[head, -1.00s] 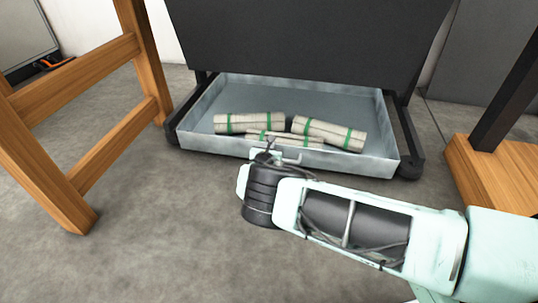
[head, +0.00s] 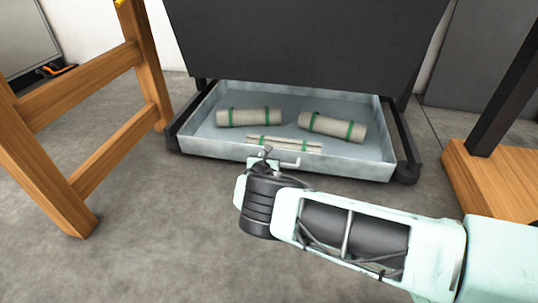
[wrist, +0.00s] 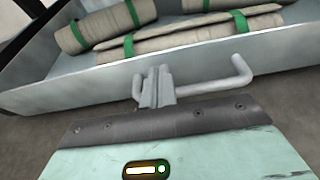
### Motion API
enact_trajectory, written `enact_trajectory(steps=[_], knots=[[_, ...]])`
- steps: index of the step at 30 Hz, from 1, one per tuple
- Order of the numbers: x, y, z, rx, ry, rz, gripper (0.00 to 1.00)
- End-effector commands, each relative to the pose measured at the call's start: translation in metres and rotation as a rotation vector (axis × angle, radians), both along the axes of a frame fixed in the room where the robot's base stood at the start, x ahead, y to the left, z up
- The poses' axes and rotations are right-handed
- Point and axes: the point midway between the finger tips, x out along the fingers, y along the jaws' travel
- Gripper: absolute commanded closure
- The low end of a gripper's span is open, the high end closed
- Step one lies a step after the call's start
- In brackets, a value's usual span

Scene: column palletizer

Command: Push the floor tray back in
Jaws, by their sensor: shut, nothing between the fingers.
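The shallow grey metal floor tray (head: 349,162) is pulled out from under a dark cabinet, its front wall towards me. A thin metal handle (head: 290,163) sticks out from that front wall and shows larger in the wrist view (wrist: 241,72). My gripper (head: 266,154) is at the left part of the handle. In the wrist view my gripper (wrist: 157,86) has its fingers together with nothing between them, overlapping the handle bar. I cannot tell whether they touch it. Several beige rolls with green bands, such as the left one (head: 249,117), lie in the tray.
The dark cabinet (head: 305,40) hangs low over the tray's back. Black rails with rounded feet (head: 407,172) flank the tray. A wooden frame (head: 75,190) stands at left and a wooden block (head: 495,185) at right. The grey floor in front is clear.

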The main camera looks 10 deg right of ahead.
Motion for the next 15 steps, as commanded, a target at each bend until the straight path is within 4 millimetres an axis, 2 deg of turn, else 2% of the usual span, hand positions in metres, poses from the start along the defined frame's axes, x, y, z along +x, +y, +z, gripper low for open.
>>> enact_trajectory(steps=[15], knots=[[-0.075, 0.032, 0.029, -0.003, 0.002, 0.000, 1.00]])
